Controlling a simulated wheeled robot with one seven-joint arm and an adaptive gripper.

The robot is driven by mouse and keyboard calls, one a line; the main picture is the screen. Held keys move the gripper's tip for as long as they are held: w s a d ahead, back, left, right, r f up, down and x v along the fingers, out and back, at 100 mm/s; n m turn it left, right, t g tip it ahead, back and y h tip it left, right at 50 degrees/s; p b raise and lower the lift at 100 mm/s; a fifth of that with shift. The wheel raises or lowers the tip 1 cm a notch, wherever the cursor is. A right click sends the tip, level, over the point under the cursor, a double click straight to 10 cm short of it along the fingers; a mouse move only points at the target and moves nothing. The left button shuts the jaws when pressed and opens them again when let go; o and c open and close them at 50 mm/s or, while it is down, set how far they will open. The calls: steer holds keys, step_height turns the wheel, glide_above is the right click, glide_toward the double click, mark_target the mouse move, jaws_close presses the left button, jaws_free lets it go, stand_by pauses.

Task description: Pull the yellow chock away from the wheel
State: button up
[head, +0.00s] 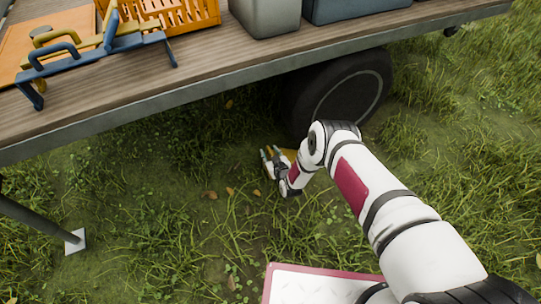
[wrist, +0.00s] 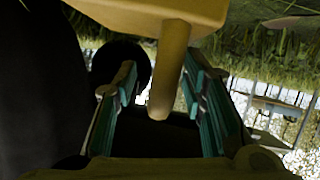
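The yellow chock (head: 289,154) lies in the grass at the foot of the trailer's dark wheel (head: 350,92), mostly hidden behind my arm. In the wrist view the chock's yellow body (wrist: 150,12) fills the top, and its rod-like handle (wrist: 171,70) points down between my fingers. My gripper (head: 268,155) is low beside the chock. In the wrist view my gripper (wrist: 160,98) is open, with one teal-padded finger on each side of the handle. A gap shows on both sides of the handle, narrower on the right. A large dark shape, likely the tyre (wrist: 40,80), fills the left.
The wooden trailer bed (head: 190,85) overhangs the wheel. On it are an orange crate (head: 180,16), a grey bin (head: 265,14) and blue-and-yellow tools (head: 95,50). A support leg with a white foot (head: 75,241) stands at left. Grass in front is open.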

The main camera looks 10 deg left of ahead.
jaws_close()
stand_by(0.4)
